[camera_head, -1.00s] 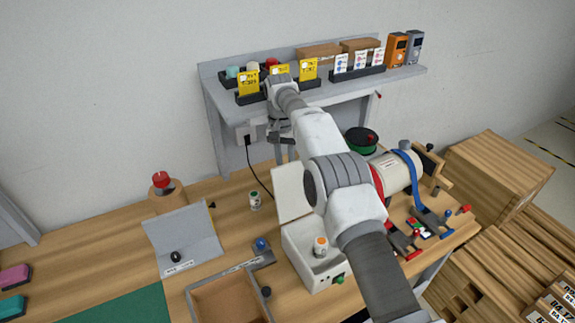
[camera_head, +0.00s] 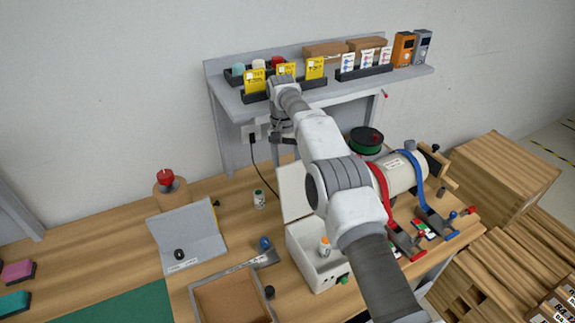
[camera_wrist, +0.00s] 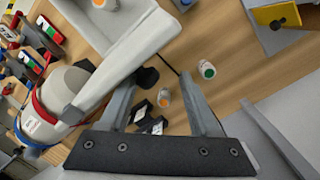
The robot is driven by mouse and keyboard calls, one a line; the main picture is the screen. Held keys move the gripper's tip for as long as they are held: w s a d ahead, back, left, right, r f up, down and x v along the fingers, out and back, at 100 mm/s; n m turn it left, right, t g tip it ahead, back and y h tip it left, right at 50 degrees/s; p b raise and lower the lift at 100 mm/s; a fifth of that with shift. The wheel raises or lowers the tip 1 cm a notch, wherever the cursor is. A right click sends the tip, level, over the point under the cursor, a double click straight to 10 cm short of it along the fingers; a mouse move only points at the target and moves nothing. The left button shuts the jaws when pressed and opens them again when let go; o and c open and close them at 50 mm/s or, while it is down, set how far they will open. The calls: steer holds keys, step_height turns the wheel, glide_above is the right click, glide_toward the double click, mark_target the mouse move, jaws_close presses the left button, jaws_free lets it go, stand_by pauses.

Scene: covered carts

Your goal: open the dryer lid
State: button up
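The dryer appears to be the white box (camera_head: 318,268) on the bench, with a green button on its front. Its white lid (camera_head: 293,192) stands raised at the back edge, so the box is open, and an orange-capped vial (camera_head: 324,247) shows inside. My gripper (camera_head: 283,138) is behind and above the lid's top edge, partly hidden by my arm. In the wrist view, my gripper (camera_wrist: 158,82) has its fingers spread with nothing visibly held. The lid (camera_wrist: 125,60) crosses beside the left finger; whether they touch is unclear. A dark knob (camera_wrist: 147,77) shows between the fingers.
A shelf (camera_head: 320,90) with boxes and packets stands close behind my gripper. A green-capped vial (camera_head: 259,199) stands left of the lid. A white cylinder with straps (camera_head: 400,172) lies at the right. A grey open case (camera_head: 188,235) and wooden tray (camera_head: 230,298) are at the left.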

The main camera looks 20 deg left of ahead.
steer(key=shift+w+d+r, duration=0.1)
steer(key=shift+d+r, duration=0.05)
steer(key=shift+d, duration=0.05)
stand_by(0.4)
steer(key=shift+d+r, duration=0.1)
steer(key=shift+d, duration=0.05)
